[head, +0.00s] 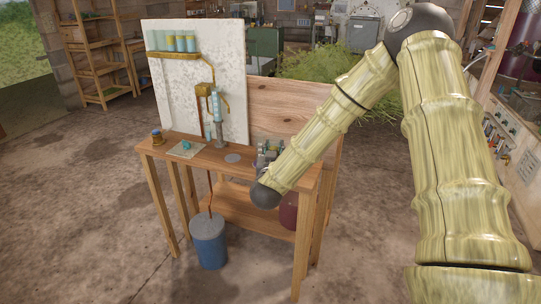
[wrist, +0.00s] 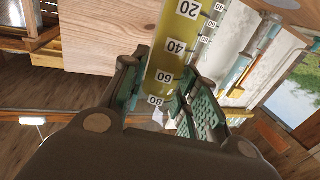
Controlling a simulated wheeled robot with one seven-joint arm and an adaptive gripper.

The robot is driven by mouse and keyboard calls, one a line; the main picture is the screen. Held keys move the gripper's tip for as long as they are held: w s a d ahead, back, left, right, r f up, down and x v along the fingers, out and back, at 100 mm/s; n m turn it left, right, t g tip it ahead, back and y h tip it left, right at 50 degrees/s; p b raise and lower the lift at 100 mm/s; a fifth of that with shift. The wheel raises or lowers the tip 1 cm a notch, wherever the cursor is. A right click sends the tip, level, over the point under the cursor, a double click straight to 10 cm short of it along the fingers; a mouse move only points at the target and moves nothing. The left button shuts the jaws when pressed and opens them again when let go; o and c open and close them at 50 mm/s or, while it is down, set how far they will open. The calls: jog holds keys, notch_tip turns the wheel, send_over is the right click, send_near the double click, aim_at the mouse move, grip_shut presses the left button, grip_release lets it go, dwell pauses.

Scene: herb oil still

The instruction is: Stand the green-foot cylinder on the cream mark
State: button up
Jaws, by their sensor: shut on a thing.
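In the wrist view my gripper (wrist: 160,84) is shut on a clear graduated cylinder (wrist: 178,58) with yellow contents and black numbers. The green-padded fingers lie either side of it near the 60 and 80 marks. Its foot is out of view, so I cannot see the foot's colour. A second, smaller scale shows beside it; I cannot tell if it is another cylinder. In the head view my arm hides most of the gripper, near the bench's right part. A pale round mark (head: 233,158) on the bench top looks greyish, and is bare.
The wooden bench (head: 180,140) carries a tall still (head: 218,128) just left of the mark. Further left are a paper card (head: 187,149) with a teal item and a small amber jar (head: 157,137). A white panel stands behind. A blue bucket (head: 209,242) is on the floor.

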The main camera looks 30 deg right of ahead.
jog(key=shift+w+d+f+p, duration=0.25)
jog(key=shift+w+d+f, duration=0.55)
jog(key=shift+d, duration=0.8)
jog(key=shift+w+d+f+p, duration=0.3)
jog(key=shift+w+d+f, duration=0.45)
jog(key=shift+d, duration=0.8)
jog(key=shift+w+d+f+p, duration=0.25)
jog(key=shift+w+d+f, duration=0.55)
jog(key=shift+d, duration=0.8)
jog(key=o, duration=1.1)
